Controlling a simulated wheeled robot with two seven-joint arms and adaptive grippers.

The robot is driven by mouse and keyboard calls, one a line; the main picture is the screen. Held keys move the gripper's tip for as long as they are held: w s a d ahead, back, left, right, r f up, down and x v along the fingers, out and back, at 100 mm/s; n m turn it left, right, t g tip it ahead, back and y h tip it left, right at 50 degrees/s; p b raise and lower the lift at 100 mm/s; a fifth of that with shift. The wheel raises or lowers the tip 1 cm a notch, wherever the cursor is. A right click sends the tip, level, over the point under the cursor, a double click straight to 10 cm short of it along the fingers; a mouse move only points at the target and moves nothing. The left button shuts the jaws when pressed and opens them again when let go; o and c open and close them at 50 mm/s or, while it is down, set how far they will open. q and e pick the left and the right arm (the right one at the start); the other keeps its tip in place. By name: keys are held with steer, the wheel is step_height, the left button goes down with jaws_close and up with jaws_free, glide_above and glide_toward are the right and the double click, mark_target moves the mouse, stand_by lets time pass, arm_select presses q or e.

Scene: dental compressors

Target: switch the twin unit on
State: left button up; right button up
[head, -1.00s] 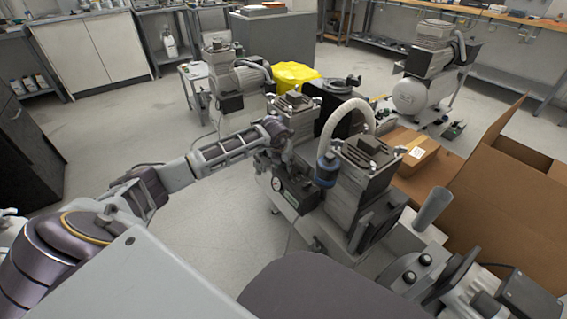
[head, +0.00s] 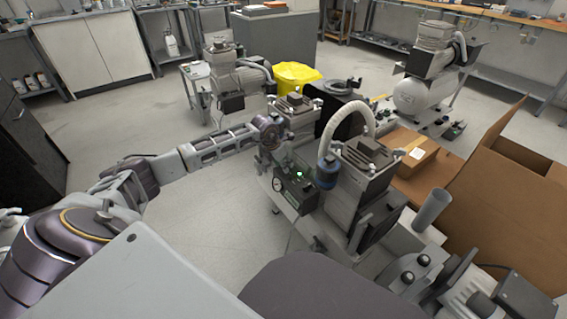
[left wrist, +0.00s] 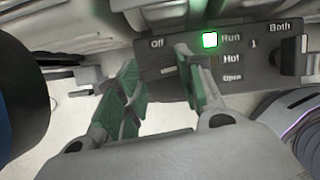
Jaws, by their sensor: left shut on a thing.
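The twin unit (head: 360,170) is the compressor with two grey ribbed heads and a white hose, standing in front of me. Its dark control panel (head: 297,190) with a round gauge faces me. In the left wrist view the panel (left wrist: 237,75) reads Off, Run, 1, Both, Hot and Open. The lamp beside Run (left wrist: 210,40) glows green. My left gripper (left wrist: 160,85) is at the left part of the panel, its green-padded fingers a little apart around the switch, which they mostly hide. In the head view my left arm reaches in from the left.
A single compressor (head: 238,85) stands behind at left and another (head: 425,80) at back right. A yellow bin (head: 295,74) stands behind the unit. An open cardboard box (head: 500,190) is at right. The floor (head: 205,220) left of the unit is clear.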

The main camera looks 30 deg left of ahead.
arm_select(q)
steer(key=shift+a+m+h, duration=0.1)
steer(key=shift+m+h, duration=0.2)
steer(key=shift+m, duration=0.6)
steer(key=o, duration=1)
steer(key=shift+v, duration=6)
steer(key=shift+w, duration=0.15)
